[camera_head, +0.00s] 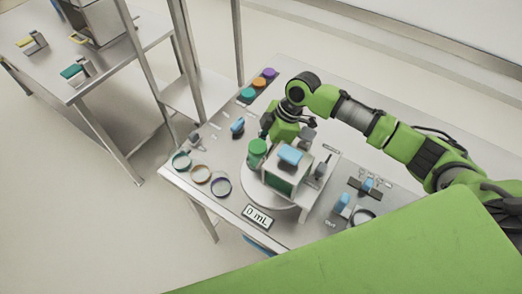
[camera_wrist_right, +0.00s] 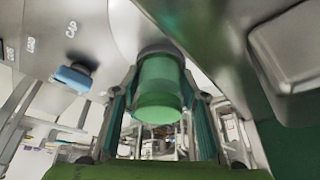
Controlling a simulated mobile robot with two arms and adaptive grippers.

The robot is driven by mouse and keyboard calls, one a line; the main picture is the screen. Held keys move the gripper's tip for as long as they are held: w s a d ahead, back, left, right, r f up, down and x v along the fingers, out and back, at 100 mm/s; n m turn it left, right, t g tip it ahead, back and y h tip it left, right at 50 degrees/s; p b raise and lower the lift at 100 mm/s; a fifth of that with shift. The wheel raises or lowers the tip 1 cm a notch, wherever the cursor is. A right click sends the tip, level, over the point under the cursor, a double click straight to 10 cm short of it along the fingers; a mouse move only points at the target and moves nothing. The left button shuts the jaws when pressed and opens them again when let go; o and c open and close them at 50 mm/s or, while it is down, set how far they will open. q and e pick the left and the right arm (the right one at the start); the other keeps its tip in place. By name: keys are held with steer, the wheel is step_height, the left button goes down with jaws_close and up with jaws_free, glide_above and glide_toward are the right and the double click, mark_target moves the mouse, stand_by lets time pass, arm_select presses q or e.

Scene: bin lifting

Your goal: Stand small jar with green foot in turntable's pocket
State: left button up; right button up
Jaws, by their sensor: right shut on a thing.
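The small jar (camera_head: 257,152) shows as a green cylinder over the left back part of the round white turntable (camera_head: 258,192). My right gripper (camera_head: 268,134) is beside it and shut on it. In the right wrist view the jar (camera_wrist_right: 158,88) sits between the two fingers, its light green end towards the camera and a grey end beyond. I cannot tell whether it touches the turntable. The turntable's pocket is not clearly seen. My left gripper is not in view.
A box-like stand (camera_head: 283,181) with a blue block (camera_head: 290,155) on top stands on the turntable, right of the jar.

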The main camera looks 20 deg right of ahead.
steer(key=shift+f, duration=0.15)
stand_by(0.6)
steer(key=shift+s+f, duration=0.15)
steer(key=o, duration=1.8)
step_height(320, 180, up, 8)
steer(key=p, duration=0.8)
